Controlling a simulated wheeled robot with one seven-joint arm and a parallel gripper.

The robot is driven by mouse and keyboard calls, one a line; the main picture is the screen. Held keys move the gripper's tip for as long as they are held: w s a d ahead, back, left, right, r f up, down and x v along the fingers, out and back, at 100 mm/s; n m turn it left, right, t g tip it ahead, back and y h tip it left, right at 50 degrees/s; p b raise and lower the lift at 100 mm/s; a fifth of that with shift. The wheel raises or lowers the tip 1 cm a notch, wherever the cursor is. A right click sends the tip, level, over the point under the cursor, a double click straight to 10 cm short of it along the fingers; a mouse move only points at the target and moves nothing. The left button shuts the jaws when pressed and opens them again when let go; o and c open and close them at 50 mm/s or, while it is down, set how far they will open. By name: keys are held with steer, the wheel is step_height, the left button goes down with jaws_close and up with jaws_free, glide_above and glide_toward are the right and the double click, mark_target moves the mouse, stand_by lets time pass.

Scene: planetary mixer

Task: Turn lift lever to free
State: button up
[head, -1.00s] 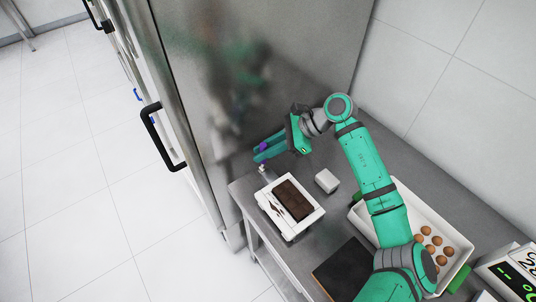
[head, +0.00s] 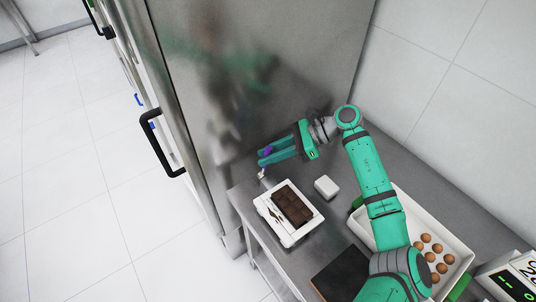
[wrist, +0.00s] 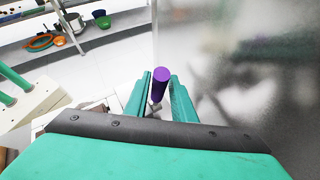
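The lift lever shows as a purple knob (wrist: 160,84) on a short metal stem (wrist: 154,107). In the head view the knob (head: 267,150) is partly hidden by my fingers, above the near left corner of the steel bench. My gripper (head: 264,157) comes at it from the right with both green fingers level. In the wrist view the knob stands between the two fingers of my gripper (wrist: 161,85), very close to both. I cannot tell whether the fingers touch it. The lower part of the lever is mostly hidden.
A white tray with a chocolate slab (head: 293,203) lies just below the gripper, with a small white block (head: 326,187) to its right. A tall steel cabinet panel (head: 225,70) stands close behind.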

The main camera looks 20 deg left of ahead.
steer(key=shift+o, duration=0.9)
steer(key=v, duration=1)
steer(key=shift+d+r, duration=0.2)
steer(key=shift+d, duration=0.1)
steer(key=shift+w, duration=0.15)
